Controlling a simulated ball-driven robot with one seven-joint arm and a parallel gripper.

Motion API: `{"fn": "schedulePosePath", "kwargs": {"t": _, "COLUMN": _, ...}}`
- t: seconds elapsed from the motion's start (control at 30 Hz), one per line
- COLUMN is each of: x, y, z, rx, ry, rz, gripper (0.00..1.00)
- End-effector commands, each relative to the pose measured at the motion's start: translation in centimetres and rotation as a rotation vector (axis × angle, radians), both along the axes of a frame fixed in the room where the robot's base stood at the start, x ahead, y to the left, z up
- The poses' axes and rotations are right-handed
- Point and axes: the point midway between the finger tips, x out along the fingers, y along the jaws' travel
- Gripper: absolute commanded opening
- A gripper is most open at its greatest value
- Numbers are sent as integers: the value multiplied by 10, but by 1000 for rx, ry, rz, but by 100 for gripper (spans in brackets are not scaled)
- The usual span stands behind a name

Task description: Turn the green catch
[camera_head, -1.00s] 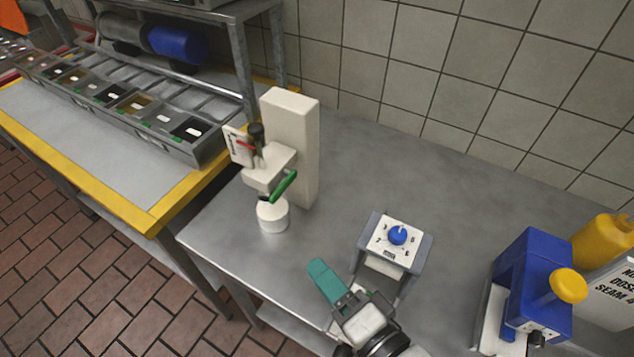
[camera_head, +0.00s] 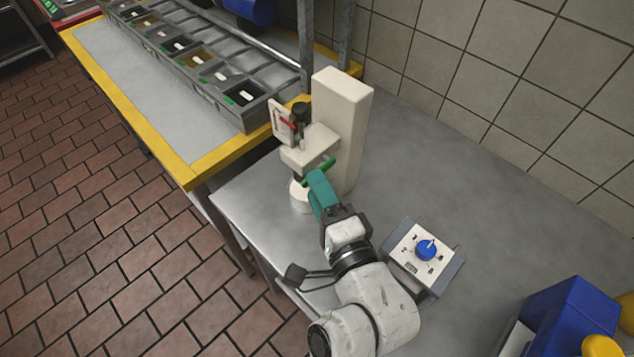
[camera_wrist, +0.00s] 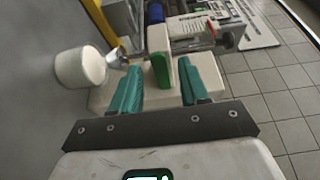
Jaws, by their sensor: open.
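The green catch (camera_head: 322,168) is a short bar on the front of a cream dispenser (camera_head: 340,120). It slants up to the right in the head view. My gripper (camera_head: 319,183) has teal fingers and is right at the catch, partly covering its lower part. In the wrist view the fingers of my gripper (camera_wrist: 165,85) are apart, and the green catch (camera_wrist: 161,71) shows between them. I cannot tell whether either finger touches it. A white round part (camera_head: 300,197) is below the dispenser's head, partly hidden by my gripper; it also shows in the wrist view (camera_wrist: 80,68).
A control box with a blue knob (camera_head: 426,249) stands close to my arm on the right. A blue device (camera_head: 570,315) is at the lower right. A yellow-edged counter (camera_head: 190,175) with bins is at the left. The steel table (camera_head: 440,170) is clear behind the box.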

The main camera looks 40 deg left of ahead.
Motion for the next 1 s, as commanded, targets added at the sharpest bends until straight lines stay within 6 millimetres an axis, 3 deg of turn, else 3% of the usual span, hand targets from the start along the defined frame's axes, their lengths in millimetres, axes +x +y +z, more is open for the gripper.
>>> {"fn": "schedulePosePath", "kwargs": {"t": 0.13, "x": 4, "y": 9, "z": 0, "rx": -1, "ry": 0, "rz": 2, "gripper": 45}}
{"fn": "schedulePosePath", "kwargs": {"t": 0.43, "x": 5, "y": 11, "z": -1, "rx": -1, "ry": 0, "rz": 1, "gripper": 45}}
{"fn": "schedulePosePath", "kwargs": {"t": 0.9, "x": 5, "y": 10, "z": -1, "rx": -2, "ry": 1, "rz": 0, "gripper": 1}}
{"fn": "schedulePosePath", "kwargs": {"t": 1.0, "x": 5, "y": 10, "z": -1, "rx": -2, "ry": 1, "rz": 0, "gripper": 0}}
